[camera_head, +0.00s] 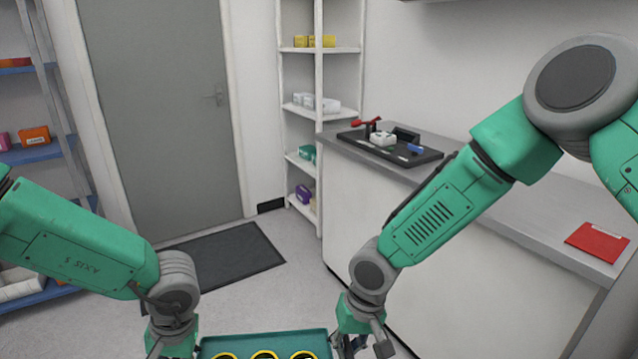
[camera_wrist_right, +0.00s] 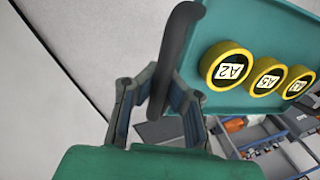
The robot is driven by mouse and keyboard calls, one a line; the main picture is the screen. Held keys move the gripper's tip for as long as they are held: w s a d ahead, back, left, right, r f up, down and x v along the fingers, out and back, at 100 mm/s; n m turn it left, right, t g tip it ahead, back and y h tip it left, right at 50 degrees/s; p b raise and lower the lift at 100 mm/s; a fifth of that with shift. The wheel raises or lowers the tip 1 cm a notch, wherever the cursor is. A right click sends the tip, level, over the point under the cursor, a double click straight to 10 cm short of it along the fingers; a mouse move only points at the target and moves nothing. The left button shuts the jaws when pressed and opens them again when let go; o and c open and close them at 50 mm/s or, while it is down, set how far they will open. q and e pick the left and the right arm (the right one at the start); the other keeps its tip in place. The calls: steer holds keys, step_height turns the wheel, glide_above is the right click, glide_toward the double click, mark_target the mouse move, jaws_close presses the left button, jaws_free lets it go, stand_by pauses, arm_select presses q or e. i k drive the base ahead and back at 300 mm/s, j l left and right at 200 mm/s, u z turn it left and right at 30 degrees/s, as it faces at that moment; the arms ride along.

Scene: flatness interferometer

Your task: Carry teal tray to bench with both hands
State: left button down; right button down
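The teal tray (camera_head: 290,340) shows at the bottom edge of the head view, its near part cut off. It carries yellow-rimmed round pieces; the right wrist view shows the tray (camera_wrist_right: 265,30) with pieces labelled A2 (camera_wrist_right: 228,66) and A5 (camera_wrist_right: 266,76). My right gripper (camera_wrist_right: 165,85) has its fingers closed around the tray's dark handle (camera_wrist_right: 178,45); it also shows at the tray's right side (camera_head: 350,343). My left gripper (camera_head: 172,348) is at the tray's left side, its fingertips cut off. The bench (camera_head: 545,228) has a grey top and stands to the right.
On the bench are a black fixture board (camera_head: 420,157) with a red lever (camera_head: 368,122) and a red folder (camera_head: 597,241). A white shelf rack (camera_head: 320,48), a grey door (camera_head: 165,100) and a dark floor mat (camera_head: 230,258) lie beyond. Blue shelves (camera_head: 40,153) stand left.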

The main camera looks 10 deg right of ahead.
mark_target(508, 206)
steer(key=i, duration=1.15)
steer(key=i+z, duration=0.15)
steer(key=z, duration=0.25)
steer(key=i+j+z, duration=0.1)
steer(key=z, duration=0.35)
steer(key=i+j, duration=0.05)
steer(key=i, duration=0.05)
